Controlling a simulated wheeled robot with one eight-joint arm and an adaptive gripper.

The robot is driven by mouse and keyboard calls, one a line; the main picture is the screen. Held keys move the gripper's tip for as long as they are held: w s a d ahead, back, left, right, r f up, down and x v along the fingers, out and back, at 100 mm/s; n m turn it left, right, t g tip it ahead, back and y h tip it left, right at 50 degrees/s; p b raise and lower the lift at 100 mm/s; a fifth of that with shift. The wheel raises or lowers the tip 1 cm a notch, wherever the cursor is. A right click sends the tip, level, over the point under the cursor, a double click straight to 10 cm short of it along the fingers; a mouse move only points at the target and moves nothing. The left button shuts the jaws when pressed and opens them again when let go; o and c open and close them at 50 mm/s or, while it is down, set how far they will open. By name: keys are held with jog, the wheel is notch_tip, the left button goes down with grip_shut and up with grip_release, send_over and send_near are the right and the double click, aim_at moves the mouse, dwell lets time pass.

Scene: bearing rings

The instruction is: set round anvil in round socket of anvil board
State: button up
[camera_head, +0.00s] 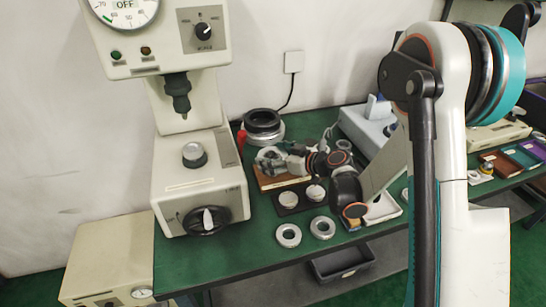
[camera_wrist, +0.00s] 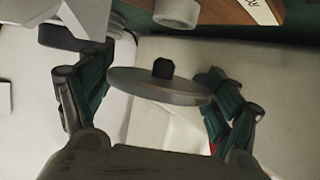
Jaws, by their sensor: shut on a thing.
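My gripper (camera_head: 278,160) is at the back of the green bench, over the brown wooden board (camera_head: 270,182), which I take for the anvil board. In the wrist view its fingers (camera_wrist: 160,85) are shut on the rim of a grey metal disc (camera_wrist: 132,84) with a black knob in the middle, which I take for the round anvil. The board's edge and a white label show at the top right of the wrist view (camera_wrist: 222,10). The disc appears apart from the board there. The round socket cannot be made out.
A cream press (camera_head: 195,175) stands left of the board. A stack of dark and silver rings (camera_head: 263,124) is behind it. A black tray (camera_head: 287,211) with round pieces lies in front, with two loose rings (camera_head: 288,236) nearer the edge. A grey-blue device (camera_head: 365,125) stands to the right.

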jog(key=shift+f, duration=0.55)
dwell(0.6)
jog(key=shift+r, duration=0.6)
jog(key=o, duration=1.5)
jog(key=shift+o, duration=0.2)
jog(key=v, duration=1.2)
